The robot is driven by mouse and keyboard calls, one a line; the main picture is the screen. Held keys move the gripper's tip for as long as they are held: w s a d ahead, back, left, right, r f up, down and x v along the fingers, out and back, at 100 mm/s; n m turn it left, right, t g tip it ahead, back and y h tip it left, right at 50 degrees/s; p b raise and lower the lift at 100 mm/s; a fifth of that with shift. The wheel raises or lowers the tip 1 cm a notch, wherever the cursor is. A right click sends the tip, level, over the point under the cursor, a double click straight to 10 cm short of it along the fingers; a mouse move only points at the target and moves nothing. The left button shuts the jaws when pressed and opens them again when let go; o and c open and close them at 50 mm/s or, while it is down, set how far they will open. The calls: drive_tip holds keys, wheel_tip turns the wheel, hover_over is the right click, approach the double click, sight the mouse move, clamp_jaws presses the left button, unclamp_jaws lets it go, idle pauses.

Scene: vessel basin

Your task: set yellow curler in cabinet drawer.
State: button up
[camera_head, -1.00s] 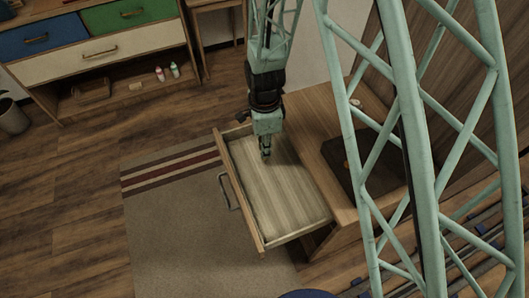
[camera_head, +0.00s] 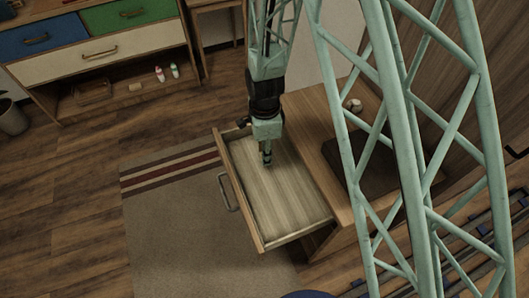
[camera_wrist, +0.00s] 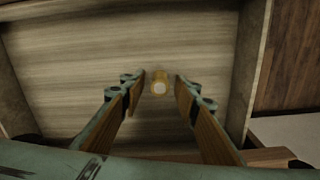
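The yellow curler (camera_wrist: 160,82) shows end-on in the wrist view, a small yellow cylinder with a pale centre, between and beyond my fingertips. A gap shows on each side of it, so the fingers do not appear to touch it. Whether it stands on the drawer floor or is just above it, I cannot tell. My gripper (camera_wrist: 160,77) is open and points down into the cabinet drawer (camera_wrist: 80,70). In the head view my gripper (camera_head: 266,158) is over the rear part of the pulled-out drawer (camera_head: 290,200); the curler cannot be made out there.
The wooden cabinet top (camera_head: 325,165) is right of the drawer, with a dark tray (camera_head: 375,165) and a small round object (camera_head: 353,104) on it. A dresser (camera_head: 95,55) stands at the back left. A striped rug (camera_head: 180,230) lies before the drawer.

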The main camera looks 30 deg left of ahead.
drive_tip(key=shift+r, duration=0.15)
wheel_tip(320, 180, up, 12)
drive_tip(key=p, duration=0.2)
drive_tip(key=shift+p, duration=0.3)
idle(0.6)
idle(0.4)
drive_tip(key=shift+d+r, duration=0.1)
